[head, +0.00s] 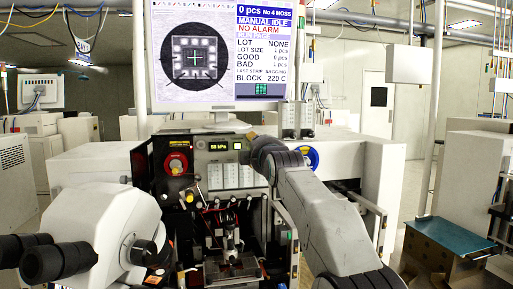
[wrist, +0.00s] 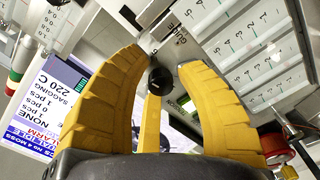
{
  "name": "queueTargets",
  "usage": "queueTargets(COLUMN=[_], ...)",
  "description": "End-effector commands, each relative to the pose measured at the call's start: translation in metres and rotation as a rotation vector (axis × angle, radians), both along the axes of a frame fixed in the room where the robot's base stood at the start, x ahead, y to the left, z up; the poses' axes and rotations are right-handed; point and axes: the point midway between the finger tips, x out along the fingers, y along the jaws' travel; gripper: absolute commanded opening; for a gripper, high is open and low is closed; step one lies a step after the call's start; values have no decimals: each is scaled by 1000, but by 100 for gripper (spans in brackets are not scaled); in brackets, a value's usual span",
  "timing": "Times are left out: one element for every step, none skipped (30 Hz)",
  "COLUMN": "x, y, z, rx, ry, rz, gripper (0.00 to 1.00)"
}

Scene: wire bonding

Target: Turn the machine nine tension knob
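In the wrist view a small round black knob (wrist: 160,82) sits on the light panel, between the yellow fingers of my gripper (wrist: 165,62). The fingers are spread apart, with gaps visible beside the knob; whether any finger touches it is unclear. In the head view my gripper (head: 250,137) is at the upper right of the machine's front panel (head: 217,157), beside a small lit display reading in kPa (head: 217,146). My arm hides the panel's right side and the knob there.
White scale strips (wrist: 245,50) are close to the right finger. A monitor (head: 220,50) stands above the machine. A red round control (head: 177,163) is left on the panel, a blue ring (head: 309,157) right. A microscope (head: 100,230) fills the lower left.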

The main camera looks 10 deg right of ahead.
Motion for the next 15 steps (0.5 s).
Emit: queueTargets(x=[0,0,0,0,0,-1,-2,-3,-4,-6,-8,-11,-13,-16,-20], y=[0,0,0,0,0,0,0,0,0,0,0,0,0,0,0], z=[0,-1,-1,-1,-1,-1,0,0,0,0,0,0,0,0,0], rx=[0,0,0,0,0,0,0,0,0,0,0,0,0,0,0], ry=[1,1,1,1,2,2,2,2,2,2,3,2,2,1,1], rz=[0,0,0,0,0,0,0,0,0,0,1,0,0,0,0], gripper=[31,31,31,31,31,31,31,31,31,31,31,31,31,31,31])
